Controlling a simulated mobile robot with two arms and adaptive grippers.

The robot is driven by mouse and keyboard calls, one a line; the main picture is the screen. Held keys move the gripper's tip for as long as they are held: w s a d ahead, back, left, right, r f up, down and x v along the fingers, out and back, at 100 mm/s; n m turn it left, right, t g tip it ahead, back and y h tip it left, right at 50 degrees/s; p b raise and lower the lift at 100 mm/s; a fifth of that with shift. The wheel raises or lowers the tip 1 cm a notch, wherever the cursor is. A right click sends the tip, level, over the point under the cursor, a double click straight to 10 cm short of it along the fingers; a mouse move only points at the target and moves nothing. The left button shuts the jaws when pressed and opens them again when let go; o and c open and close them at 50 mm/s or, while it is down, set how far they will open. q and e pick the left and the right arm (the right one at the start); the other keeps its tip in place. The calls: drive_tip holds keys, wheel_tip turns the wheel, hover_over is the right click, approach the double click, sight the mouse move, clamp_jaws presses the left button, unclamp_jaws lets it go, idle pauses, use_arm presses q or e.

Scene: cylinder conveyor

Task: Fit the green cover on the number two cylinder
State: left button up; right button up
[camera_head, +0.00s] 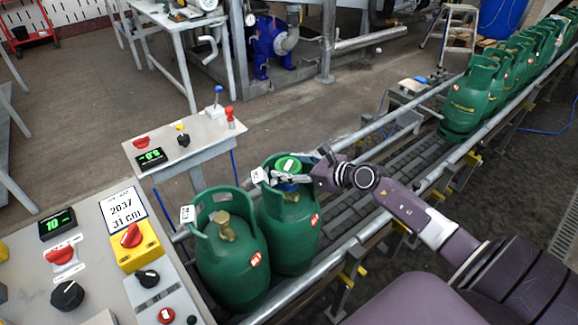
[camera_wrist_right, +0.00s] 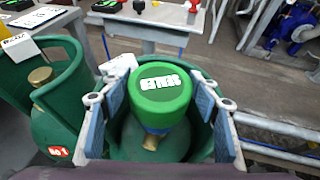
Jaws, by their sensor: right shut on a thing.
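My right gripper (camera_head: 289,175) is shut on the green cover (camera_head: 288,164), which has a white mark on top. In the right wrist view the cover (camera_wrist_right: 160,92) sits between my two padded fingers (camera_wrist_right: 158,115), with a blue part under its rim. It is over the brass valve (camera_wrist_right: 150,142) of the second green cylinder (camera_head: 290,235), inside that cylinder's collar. The valve shows below the cover; I cannot tell whether they touch. The first cylinder (camera_head: 230,265), with a "NO 1" label in the wrist view (camera_wrist_right: 62,120), has a bare brass valve. My left gripper is not in view.
Both cylinders stand on the conveyor (camera_head: 350,215) between metal rails. More green cylinders (camera_head: 470,95) line its far end. Control panels with knobs and displays (camera_head: 130,255) (camera_head: 185,135) stand to the left and behind. The conveyor between the two groups is clear.

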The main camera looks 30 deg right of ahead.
idle(0.5)
drive_tip(key=shift+f+b, duration=1.55)
drive_tip(key=shift+f, duration=0.4)
drive_tip(key=o, duration=1)
drive_tip(key=shift+a, duration=0.1)
drive_tip(key=shift+d, duration=0.2)
drive_tip(key=shift+s+d+r, duration=0.1)
drive_tip(key=shift+s+d, duration=0.05)
drive_tip(key=shift+s, duration=0.25)
drive_tip(key=shift+a+v, duration=0.15)
drive_tip(key=shift+v, duration=2.6)
drive_tip(key=shift+a+v, duration=0.1)
drive_tip(key=shift+v, duration=2.65)
